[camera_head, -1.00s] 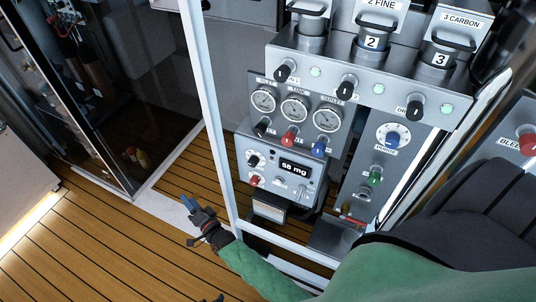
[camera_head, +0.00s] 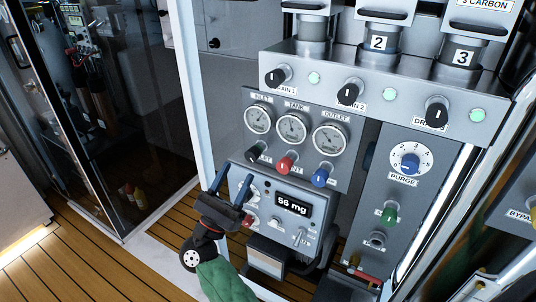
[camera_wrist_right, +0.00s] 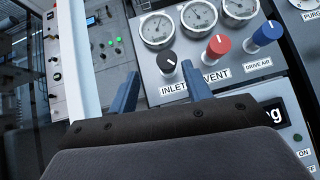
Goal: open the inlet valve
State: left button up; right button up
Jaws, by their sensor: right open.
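The inlet valve is a black knob (camera_head: 258,150) under the inlet gauge (camera_head: 258,119), at the left of a row of three knobs on the grey panel. In the right wrist view the black knob (camera_wrist_right: 167,61) shows a white pointer line, with the label INLET below it. My right gripper (camera_head: 234,178) is open, its two blue fingers pointing up, just below and left of the knob. In the wrist view its fingers (camera_wrist_right: 160,80) are spread below the knob, with nothing between them. My left gripper is out of view.
A red vent knob (camera_head: 287,162) and a blue drive air knob (camera_head: 322,176) sit right of the black knob. Below is a display box (camera_head: 292,205) reading 56 mg. A white frame post (camera_head: 190,80) stands to the left. Drain knobs (camera_head: 350,93) project above the gauges.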

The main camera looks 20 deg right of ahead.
aim_at(256, 147)
jog(key=shift+d+r, duration=0.2)
jog(key=shift+d, duration=0.3)
jog(key=shift+d+r, duration=0.15)
jog(key=shift+d, duration=0.35)
jog(key=shift+w+r, duration=0.2)
jog(key=shift+r, duration=0.1)
jog(key=p+x, duration=0.1)
jog(key=x, duration=0.4)
jog(key=shift+w+d+r+p, duration=0.1)
jog(key=shift+d+r+p, duration=0.05)
jog(key=shift+d+p, duration=0.25)
jog(key=shift+w+d+r, duration=0.1)
jog(key=shift+d+r, duration=0.05)
jog(key=shift+d, duration=0.15)
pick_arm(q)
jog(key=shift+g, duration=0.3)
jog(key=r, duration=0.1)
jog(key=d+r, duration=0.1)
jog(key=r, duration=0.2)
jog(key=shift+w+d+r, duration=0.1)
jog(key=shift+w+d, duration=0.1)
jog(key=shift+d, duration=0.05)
pick_arm(e)
jog(key=c, duration=1)
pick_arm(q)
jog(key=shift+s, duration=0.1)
pick_arm(e)
jog(key=shift+o, duration=0.2)
jog(key=shift+n, duration=0.3)
